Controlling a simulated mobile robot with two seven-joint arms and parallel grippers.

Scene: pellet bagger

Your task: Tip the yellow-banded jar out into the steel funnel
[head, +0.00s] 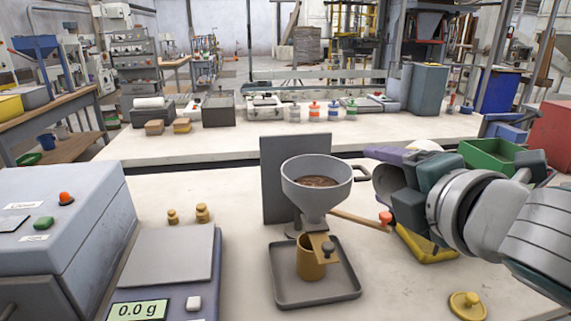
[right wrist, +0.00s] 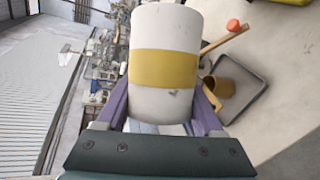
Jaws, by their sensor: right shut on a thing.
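The yellow-banded jar (right wrist: 165,68) is whitish with a broad yellow band. It sits between the purple fingers of my right gripper (right wrist: 165,115) in the right wrist view. In the head view my right gripper (head: 385,170) is to the right of the funnel, and it mostly hides the jar. The steel funnel (head: 316,195) is grey and upright, with brown pellets (head: 318,181) inside. The jar's mouth and contents are not visible. My left gripper is not in view.
A brass-coloured cup (head: 311,262) stands under the funnel on a dark tray (head: 343,287). A wooden lever (head: 355,218) with a red knob (head: 385,217) sticks out right. A scale (head: 165,258) stands left. A yellow lid (head: 467,304) lies at front right; a green bin (head: 490,156) is behind.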

